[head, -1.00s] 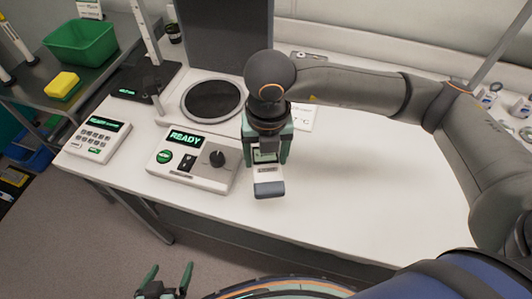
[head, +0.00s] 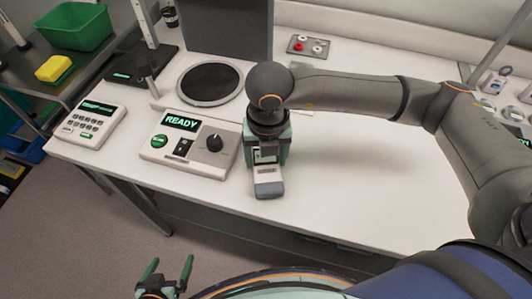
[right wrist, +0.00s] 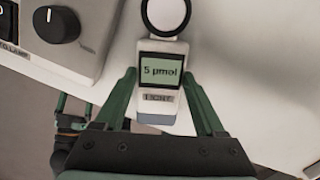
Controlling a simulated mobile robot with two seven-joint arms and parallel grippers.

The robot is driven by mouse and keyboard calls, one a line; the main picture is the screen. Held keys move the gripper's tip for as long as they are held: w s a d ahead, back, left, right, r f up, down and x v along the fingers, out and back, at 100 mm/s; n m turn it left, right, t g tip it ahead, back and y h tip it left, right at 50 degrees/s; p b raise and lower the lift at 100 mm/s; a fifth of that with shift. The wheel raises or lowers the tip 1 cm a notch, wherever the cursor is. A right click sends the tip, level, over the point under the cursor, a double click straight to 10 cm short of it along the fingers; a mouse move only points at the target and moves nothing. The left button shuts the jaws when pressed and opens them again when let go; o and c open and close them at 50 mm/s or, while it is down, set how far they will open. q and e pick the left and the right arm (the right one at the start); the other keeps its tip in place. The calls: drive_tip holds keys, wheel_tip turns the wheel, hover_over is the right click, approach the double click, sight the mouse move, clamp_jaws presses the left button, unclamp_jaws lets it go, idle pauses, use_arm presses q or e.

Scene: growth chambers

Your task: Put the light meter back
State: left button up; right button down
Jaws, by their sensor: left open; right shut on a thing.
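The light meter (right wrist: 162,72) is a small pale device with a white round sensor, a screen reading "5 µmol" and a dark grey end. In the head view its grey end (head: 269,189) sticks out below my right gripper (head: 266,158). My right gripper is shut on the meter, its green fingers on either side. The meter is over the white bench (head: 350,190); I cannot tell whether it touches the surface. My left gripper (head: 165,272) is open and empty at the bottom of the head view, away from the bench.
A control box reading "READY" (head: 190,145) stands just left of my right gripper. A keypad device (head: 90,123) and a round dark plate (head: 210,83) are further left and behind. A small panel with a red knob (head: 309,45) lies at the back. The bench right of the meter is clear.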

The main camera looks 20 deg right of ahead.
drive_tip(key=shift+f+b, duration=0.5)
drive_tip(key=shift+b, duration=0.05)
unclamp_jaws()
idle(0.4)
drive_tip(key=shift+r, duration=0.1)
